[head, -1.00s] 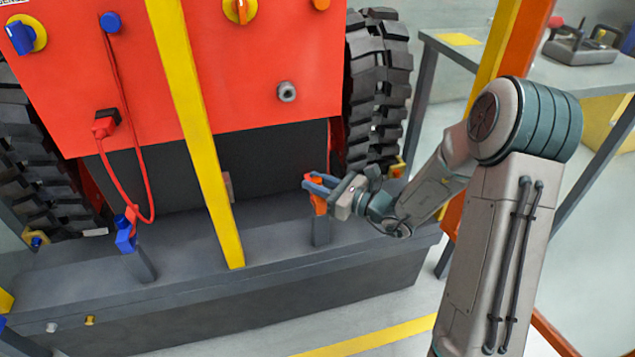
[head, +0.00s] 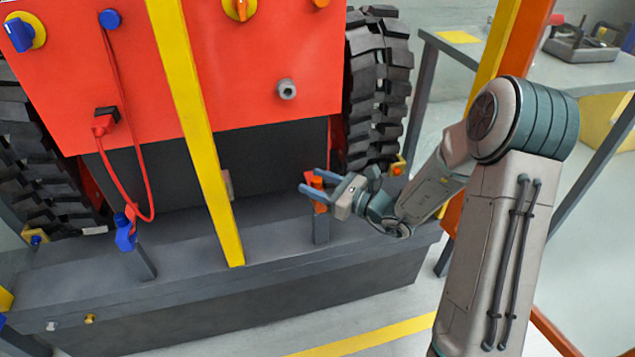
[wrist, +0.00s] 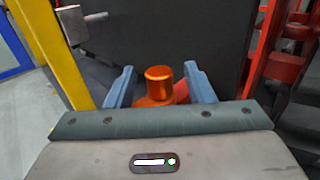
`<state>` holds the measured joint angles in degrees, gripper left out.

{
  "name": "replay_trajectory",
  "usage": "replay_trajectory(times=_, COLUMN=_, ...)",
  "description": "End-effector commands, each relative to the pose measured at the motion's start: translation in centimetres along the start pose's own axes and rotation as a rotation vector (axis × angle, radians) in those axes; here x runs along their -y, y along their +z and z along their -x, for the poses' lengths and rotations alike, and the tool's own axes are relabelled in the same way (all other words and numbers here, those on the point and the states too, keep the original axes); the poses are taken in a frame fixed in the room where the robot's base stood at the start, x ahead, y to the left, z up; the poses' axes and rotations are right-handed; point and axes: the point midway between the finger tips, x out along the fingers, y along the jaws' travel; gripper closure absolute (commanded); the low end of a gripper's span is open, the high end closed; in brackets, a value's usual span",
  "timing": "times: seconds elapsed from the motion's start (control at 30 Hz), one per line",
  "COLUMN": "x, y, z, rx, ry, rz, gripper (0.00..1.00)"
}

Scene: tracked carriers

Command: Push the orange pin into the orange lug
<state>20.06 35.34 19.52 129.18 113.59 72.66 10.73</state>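The orange lug (head: 319,198) stands on top of a short grey post at the front right of the carrier, with the orange pin (head: 314,180) upright at its top. In the wrist view the orange pin (wrist: 159,80) shows as a round orange head, with part of the orange lug (wrist: 152,102) below it. My gripper (head: 311,181) is at the lug, its two blue fingers spread apart on either side. In the wrist view the fingers of my gripper (wrist: 160,84) stand clear of the pin head on both sides. How deep the pin sits is hard to tell.
A yellow upright bar (head: 196,130) stands left of my gripper. A blue lug (head: 125,236) with a red cable is farther left. The red panel (head: 265,60) rises behind, and a large black tyre (head: 379,90) is to the right.

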Motion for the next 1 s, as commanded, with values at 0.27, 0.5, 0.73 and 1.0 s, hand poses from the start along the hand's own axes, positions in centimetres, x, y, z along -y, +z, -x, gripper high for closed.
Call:
replay_trajectory(times=0.27, x=0.0, y=0.1, z=0.3, rx=-0.001, ry=-0.001, rz=0.0, gripper=0.52)
replay_trajectory(times=0.5, x=0.1, y=0.3, z=4.0, rx=-0.002, ry=-0.005, rz=-0.003, gripper=0.52)
replay_trajectory(times=0.73, x=0.1, y=0.3, z=9.3, rx=-0.001, ry=-0.005, rz=-0.003, gripper=0.52)
replay_trajectory(times=1.0, x=0.1, y=0.1, z=13.2, rx=-0.001, ry=-0.002, rz=-0.001, gripper=0.52)
